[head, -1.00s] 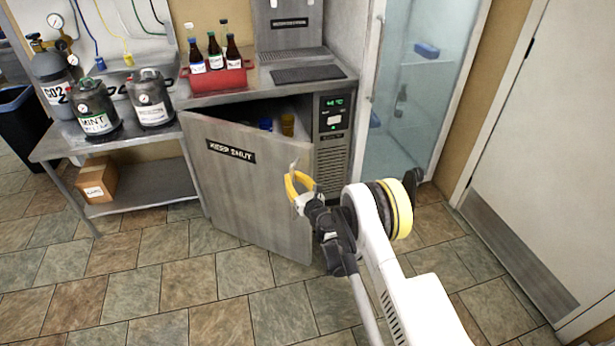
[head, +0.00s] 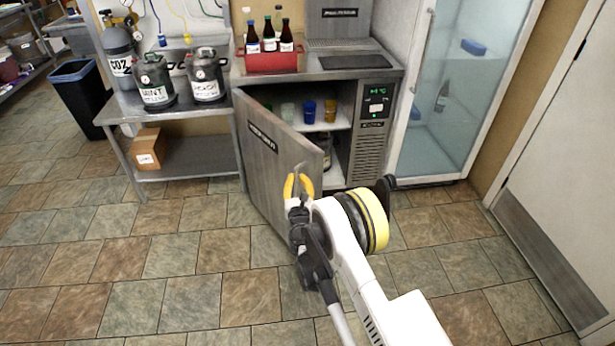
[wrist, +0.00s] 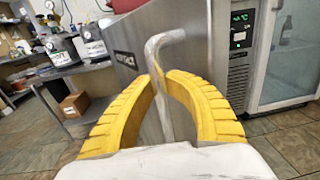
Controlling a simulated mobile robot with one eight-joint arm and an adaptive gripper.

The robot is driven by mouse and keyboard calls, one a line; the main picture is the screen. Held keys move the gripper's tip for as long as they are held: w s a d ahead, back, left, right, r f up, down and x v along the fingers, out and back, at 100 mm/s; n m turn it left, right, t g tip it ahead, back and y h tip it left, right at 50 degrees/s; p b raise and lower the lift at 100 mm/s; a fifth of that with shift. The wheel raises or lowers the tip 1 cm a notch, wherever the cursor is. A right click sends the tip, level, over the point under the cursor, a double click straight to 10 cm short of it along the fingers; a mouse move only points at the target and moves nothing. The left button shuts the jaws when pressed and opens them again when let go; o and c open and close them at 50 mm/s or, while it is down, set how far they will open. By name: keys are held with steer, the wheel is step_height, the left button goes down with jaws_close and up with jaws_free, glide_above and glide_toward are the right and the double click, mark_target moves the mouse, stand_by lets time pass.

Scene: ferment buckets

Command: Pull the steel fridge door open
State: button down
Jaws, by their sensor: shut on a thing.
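The steel fridge door (head: 275,165) stands well open, hinged at its left edge and swung out toward me. A dark label (head: 262,138) is on its face. My gripper (head: 299,180) is at the door's free right edge, with its yellow fingers shut on the door handle. In the wrist view, the pale bent handle (wrist: 161,85) stands between the two yellow fingers (wrist: 163,100). Inside the steel fridge (head: 345,145), a blue cup (head: 309,112), a yellow cup (head: 330,111) and clear glasses (head: 288,112) stand on a shelf. The lower inside is partly hidden by the door.
A red caddy with bottles (head: 272,62) stands on the fridge top. A steel side table (head: 190,108) at the left bears two kegs, with a cardboard box (head: 148,148) below. A glass-door cooler (head: 440,110) stands right. The tiled floor (head: 150,265) in front is clear.

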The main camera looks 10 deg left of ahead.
steer(key=s+a, duration=0.9)
steer(key=a, duration=0.3)
steer(key=shift+a, duration=0.25)
steer(key=c, duration=1.4)
jaws_free()
steer(key=shift+s, duration=0.1)
steer(key=shift+r, duration=0.1)
